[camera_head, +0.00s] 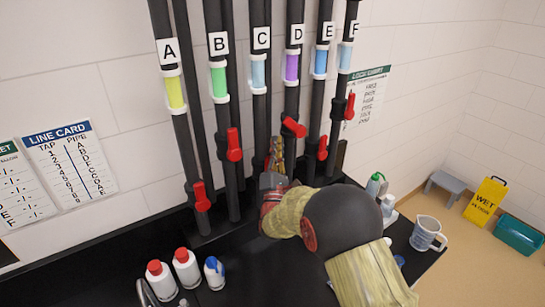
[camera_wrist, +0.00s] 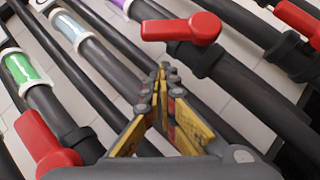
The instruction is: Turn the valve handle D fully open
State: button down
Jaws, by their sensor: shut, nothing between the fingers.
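Valve handle D (camera_head: 293,127) is a red lever on the dark pipe below label D (camera_head: 295,34) and its purple sight glass (camera_head: 291,67). It lies slanted across its pipe, not along it. In the wrist view the red handle (camera_wrist: 182,28) is at top centre, beyond and right of the fingertips, with a gap between. My gripper (camera_head: 276,146) is in front of the pipes, below and left of handle D. Its yellow and grey fingers (camera_wrist: 161,76) are closed together and hold nothing. Handle C is not visible, perhaps behind my gripper.
Red handles A (camera_head: 201,197), B (camera_head: 234,146), E (camera_head: 322,148) and F (camera_head: 350,106) are on neighbouring pipes, close to my arm. White bottles (camera_head: 187,268) with red caps stand on the black counter. A jug (camera_head: 426,233) and a green-capped bottle (camera_head: 376,185) are at right.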

aim_at(289, 119)
jog(key=shift+w+d+r, duration=0.2)
jog(key=shift+d+r, duration=0.25)
jog(key=shift+r, duration=0.1)
jog(key=shift+w+d+r, duration=0.2)
jog(key=shift+d+r, duration=0.2)
jog(key=shift+r, duration=0.1)
jog(key=shift+r+m+g+h+p, duration=0.4)
jog(key=shift+r+m+h, duration=0.2)
jog(key=shift+m, duration=0.3)
jog(key=r+m+g+p, duration=0.1)
jog(key=m+p, duration=0.1)
jog(key=w+d+r+m+g+h+p, duration=0.1)
jog(key=r+m+g+p, duration=0.1)
jog(key=d+r+m+g+h+p, duration=0.1)
jog(key=m+p, duration=0.1)
jog(key=p, duration=0.1)
jog(key=shift+w+r+g, duration=0.15)
jog(key=shift+r+g, duration=0.15)
jog(key=shift+d+m, duration=0.1)
jog(key=shift+m, duration=0.2)
jog(key=shift+w+d+p, duration=0.2)
jog(key=shift+w+p, duration=0.05)
jog(key=shift+p, duration=0.25)
jog(key=shift+d+r, duration=0.1)
